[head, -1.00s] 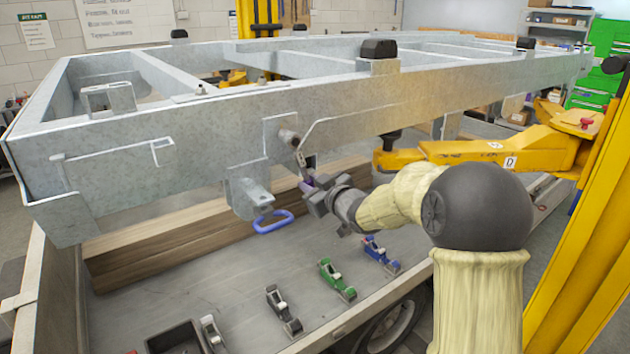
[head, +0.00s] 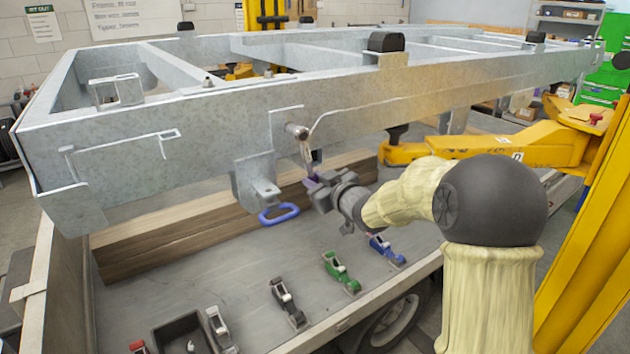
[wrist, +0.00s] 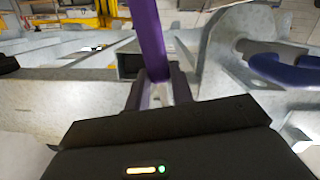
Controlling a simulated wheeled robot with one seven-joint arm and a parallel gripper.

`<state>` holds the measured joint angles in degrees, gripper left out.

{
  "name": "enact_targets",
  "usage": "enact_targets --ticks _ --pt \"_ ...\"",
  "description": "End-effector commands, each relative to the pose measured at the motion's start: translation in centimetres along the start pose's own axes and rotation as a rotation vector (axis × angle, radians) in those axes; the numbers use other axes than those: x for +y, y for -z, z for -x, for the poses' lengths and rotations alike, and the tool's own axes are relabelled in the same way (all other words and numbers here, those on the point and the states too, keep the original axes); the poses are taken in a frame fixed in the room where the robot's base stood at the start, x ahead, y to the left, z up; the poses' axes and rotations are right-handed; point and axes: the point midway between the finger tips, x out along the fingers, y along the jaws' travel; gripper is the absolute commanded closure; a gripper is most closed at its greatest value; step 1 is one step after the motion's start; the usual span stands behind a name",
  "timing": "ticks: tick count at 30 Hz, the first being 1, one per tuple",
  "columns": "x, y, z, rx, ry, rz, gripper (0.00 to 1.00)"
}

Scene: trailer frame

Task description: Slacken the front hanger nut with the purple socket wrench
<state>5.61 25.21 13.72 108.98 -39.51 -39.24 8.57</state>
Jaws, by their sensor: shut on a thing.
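My gripper (head: 313,185) is shut on the purple socket wrench (wrist: 148,38), whose purple bar runs up from between the fingers in the wrist view. In the head view only a small patch of purple (head: 312,181) shows at the fingertips. The gripper is below the trailer frame's side rail, right of a grey hanger bracket (head: 258,185) that carries a blue loop handle (head: 280,214). The bracket (wrist: 225,65) and blue loop (wrist: 285,70) also show at the right of the wrist view. I cannot make out the nut or whether the socket is on it.
A round stub (head: 297,131) juts from the galvanised rail (head: 210,125) above the gripper. Clamp-like tools in blue (head: 387,251), green (head: 341,272) and black (head: 287,302) lie on the grey bed below. A yellow lift arm (head: 490,150) is to the right, stacked timber (head: 160,235) behind.

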Motion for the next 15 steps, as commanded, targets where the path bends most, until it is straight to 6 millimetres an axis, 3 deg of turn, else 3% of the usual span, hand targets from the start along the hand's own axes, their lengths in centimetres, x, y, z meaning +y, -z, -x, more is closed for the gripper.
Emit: enact_targets --ticks 15 --pt "0.03 0.12 0.63 0.005 -0.001 0.001 1.0"
